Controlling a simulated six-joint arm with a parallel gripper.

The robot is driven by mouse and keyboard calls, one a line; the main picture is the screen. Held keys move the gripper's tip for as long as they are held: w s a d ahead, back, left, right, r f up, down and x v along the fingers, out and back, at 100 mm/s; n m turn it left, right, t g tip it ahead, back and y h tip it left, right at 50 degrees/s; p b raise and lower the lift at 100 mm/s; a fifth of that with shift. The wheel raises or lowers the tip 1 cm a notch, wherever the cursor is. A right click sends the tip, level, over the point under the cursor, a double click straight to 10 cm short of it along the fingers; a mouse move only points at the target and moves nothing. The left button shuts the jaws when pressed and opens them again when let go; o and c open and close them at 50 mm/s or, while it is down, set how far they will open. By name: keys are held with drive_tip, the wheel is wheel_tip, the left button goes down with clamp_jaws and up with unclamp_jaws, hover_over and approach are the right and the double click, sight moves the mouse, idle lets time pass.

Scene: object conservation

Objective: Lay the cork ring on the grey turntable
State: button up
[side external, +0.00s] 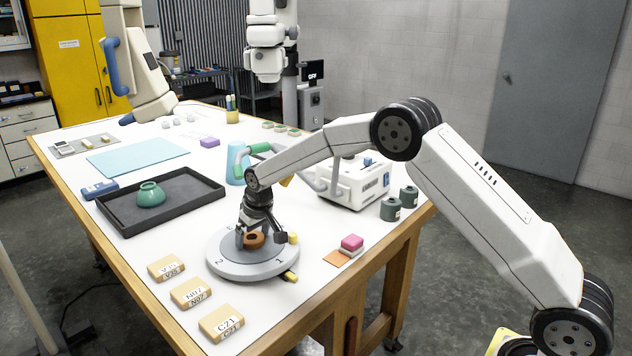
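The cork ring (255,240) is a small brown-orange ring at the middle of the grey turntable (235,268). It appears to lie flat on the turntable's top. The turntable is a round disc with numbers marked near its rim. My gripper (266,238) points down over the turntable, low above it. Its fingers look spread, one at the ring's left edge and the other apart from it on the right. Part of the ring is hidden behind the gripper.
Several labelled tan blocks (190,293) line the table's front left edge. A blue mat (135,157) lies farther back.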

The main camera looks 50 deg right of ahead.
sight(260, 241)
drive_tip(key=shift+r, duration=0.1)
drive_tip(key=shift+v, duration=3.8)
